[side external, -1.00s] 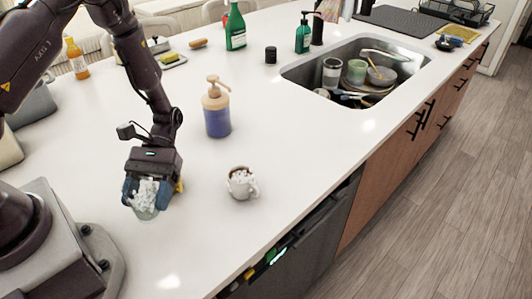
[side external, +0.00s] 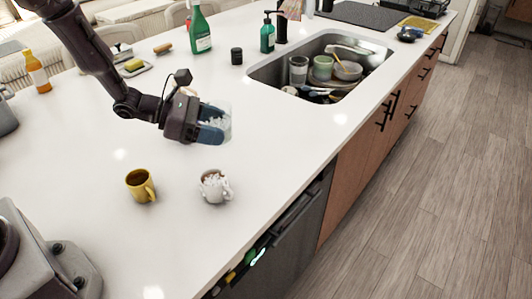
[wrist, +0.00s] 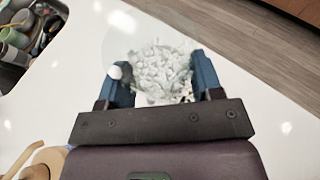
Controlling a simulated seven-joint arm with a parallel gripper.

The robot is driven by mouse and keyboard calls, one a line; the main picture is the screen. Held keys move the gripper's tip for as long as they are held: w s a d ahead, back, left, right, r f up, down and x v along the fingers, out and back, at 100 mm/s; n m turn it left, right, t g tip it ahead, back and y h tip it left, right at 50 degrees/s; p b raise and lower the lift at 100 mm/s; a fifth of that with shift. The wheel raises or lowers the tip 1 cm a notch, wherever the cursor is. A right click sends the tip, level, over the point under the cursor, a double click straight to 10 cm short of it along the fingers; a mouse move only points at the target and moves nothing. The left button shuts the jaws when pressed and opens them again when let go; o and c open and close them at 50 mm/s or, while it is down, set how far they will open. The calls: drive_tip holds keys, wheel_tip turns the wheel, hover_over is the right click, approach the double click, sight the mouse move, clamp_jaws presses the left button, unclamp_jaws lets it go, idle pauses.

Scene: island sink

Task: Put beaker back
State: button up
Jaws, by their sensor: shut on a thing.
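My gripper (side external: 214,126) is shut on a clear beaker (side external: 228,117) and holds it over the counter, beyond the two mugs. The beaker contains many small white pieces, which show between the fingers in the wrist view (wrist: 160,72). Its exact tilt and its height above the counter are hard to tell. A single white piece (wrist: 115,72) shows by the left finger. A white mug (side external: 212,190) heaped with white pieces stands on the counter. A yellow mug (side external: 140,186) stands to its left.
The sink (side external: 268,75) with dishes lies at the back right. A green bottle (side external: 200,32), a dark jar (side external: 236,56) and a soap bottle (side external: 267,36) stand near it.

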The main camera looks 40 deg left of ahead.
drive_tip(key=shift+w+f, duration=0.1)
drive_tip(key=shift+w, duration=0.3)
drive_tip(key=w+f, duration=0.3)
drive_tip(key=w, duration=0.1)
drive_tip(key=w+f, duration=0.3)
drive_tip(key=w, duration=0.1)
drive_tip(key=w+d+f, duration=0.1)
drive_tip(key=w+f, duration=0.2)
drive_tip(key=w, duration=0.2)
drive_tip(key=shift+w+f, duration=0.1)
drive_tip(key=shift+f, duration=0.05)
drive_tip(key=shift+w+d+f, duration=0.1)
drive_tip(key=shift+w+f, duration=0.05)
drive_tip(key=shift+f, duration=1.55)
drive_tip(key=shift+f, duration=0.1)
drive_tip(key=o, duration=1)
drive_tip(key=shift+f, duration=0.1)
